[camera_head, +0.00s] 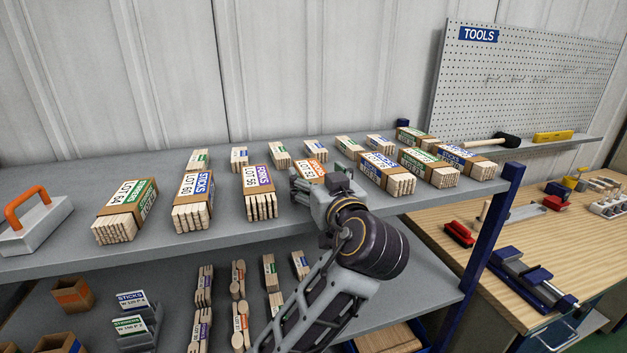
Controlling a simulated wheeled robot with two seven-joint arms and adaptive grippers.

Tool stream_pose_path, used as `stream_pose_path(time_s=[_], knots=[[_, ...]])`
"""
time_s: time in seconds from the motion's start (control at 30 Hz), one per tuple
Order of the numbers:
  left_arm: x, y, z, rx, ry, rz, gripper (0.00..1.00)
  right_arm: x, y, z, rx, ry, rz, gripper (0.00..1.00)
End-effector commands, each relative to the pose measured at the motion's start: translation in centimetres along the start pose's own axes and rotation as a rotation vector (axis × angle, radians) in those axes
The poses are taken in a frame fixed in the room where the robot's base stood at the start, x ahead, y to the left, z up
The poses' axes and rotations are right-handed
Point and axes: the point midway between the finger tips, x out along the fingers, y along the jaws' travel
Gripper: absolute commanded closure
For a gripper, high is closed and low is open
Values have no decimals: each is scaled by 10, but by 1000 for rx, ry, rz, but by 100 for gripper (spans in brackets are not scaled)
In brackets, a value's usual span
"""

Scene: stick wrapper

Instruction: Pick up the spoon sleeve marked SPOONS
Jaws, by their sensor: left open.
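A bundle of wooden pieces with an orange-marked label (309,169) lies on the upper shelf. Its wording is partly hidden and too small for me to read fully, so I cannot confirm SPOONS. My left gripper (317,181) is open at the near end of this bundle and covers part of it. I cannot tell whether the fingers touch it. A purple-labelled FORKS bundle (259,193) lies just left of the gripper. My right gripper is not in view.
A blue-labelled STICKS bundle (194,200) and a green-labelled bundle (124,212) lie further left. Several more bundles, such as one with a blue label (388,174), lie to the right. The grey upper shelf (240,235) has bare room along its front edge.

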Motion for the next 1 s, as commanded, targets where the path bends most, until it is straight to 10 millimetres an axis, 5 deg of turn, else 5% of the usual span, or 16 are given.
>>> stream_pose_path(time_s=[0.27, 0.57, 1.0], knots=[[0, 0, 0, 0, 0, 0, 23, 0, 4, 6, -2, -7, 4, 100], [0, 0, 0, 0, 0, 0, 60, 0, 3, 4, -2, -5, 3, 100], [1, 0, -1, 0, 1, 0, 62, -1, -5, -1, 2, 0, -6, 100]])
